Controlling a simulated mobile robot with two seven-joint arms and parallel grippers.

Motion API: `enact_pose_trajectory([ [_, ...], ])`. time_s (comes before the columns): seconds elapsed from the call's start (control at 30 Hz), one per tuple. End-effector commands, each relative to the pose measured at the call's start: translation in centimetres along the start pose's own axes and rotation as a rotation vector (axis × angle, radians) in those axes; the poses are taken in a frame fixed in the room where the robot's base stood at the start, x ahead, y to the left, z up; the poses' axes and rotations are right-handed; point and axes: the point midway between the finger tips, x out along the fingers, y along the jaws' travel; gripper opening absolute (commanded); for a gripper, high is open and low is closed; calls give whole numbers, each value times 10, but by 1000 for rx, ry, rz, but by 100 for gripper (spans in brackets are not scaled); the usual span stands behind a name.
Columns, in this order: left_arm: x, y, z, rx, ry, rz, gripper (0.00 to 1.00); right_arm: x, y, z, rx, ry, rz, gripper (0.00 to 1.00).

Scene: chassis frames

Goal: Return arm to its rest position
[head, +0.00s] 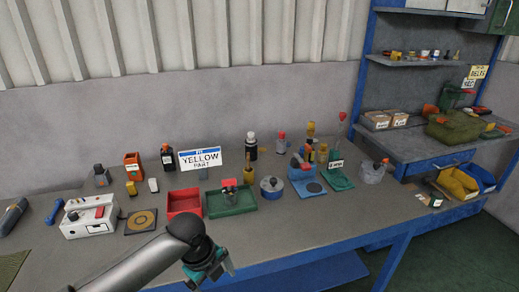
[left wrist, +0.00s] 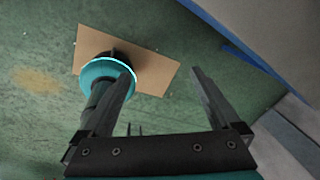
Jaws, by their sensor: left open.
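My left arm comes in from the bottom left of the head view. Its gripper (head: 214,270) hangs in front of the workbench (head: 330,220), near the front edge, pointing down; its fingers are hard to see there. In the left wrist view the left gripper (left wrist: 162,74) has its two fingers spread apart with nothing between them. Beyond the fingers is green floor (left wrist: 40,125) with a flat brown sheet (left wrist: 152,72) on it. A round teal part partly covers the sheet. My right gripper is not in view.
On the bench stand a red tray (head: 184,213), a green tray (head: 216,212), a blue-rimmed pot (head: 271,188), a white box (head: 88,229), a "YELLOW PART" sign (head: 200,158) and several bottles. A shelved side bench (head: 415,145) is at right. The bench front strip is mostly clear.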

Motion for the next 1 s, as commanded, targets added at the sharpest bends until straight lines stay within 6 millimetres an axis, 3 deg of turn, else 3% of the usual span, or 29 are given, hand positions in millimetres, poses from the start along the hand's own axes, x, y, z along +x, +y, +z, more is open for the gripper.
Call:
enact_pose_trajectory([
  [0.03,34,8,1,-122,8,-16,96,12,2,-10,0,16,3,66],
  [0.13,92,24,9,-400,5,-61,96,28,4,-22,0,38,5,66],
  [0.27,179,71,15,-799,-15,-103,96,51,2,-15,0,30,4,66],
  [0.4,258,142,6,-1159,-49,-119,96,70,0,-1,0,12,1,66],
  [0.5,305,200,-13,-1374,-76,-115,96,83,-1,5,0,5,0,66],
  [0.7,372,320,-74,-1728,-131,-85,96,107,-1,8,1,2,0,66],
  [0.8,390,370,-107,-1859,-152,-65,96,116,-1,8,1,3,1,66],
  [0.9,398,404,-135,-1954,-163,-50,96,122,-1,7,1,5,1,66],
  [1.0,402,424,-151,-2007,-170,-41,96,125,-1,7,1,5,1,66],
])
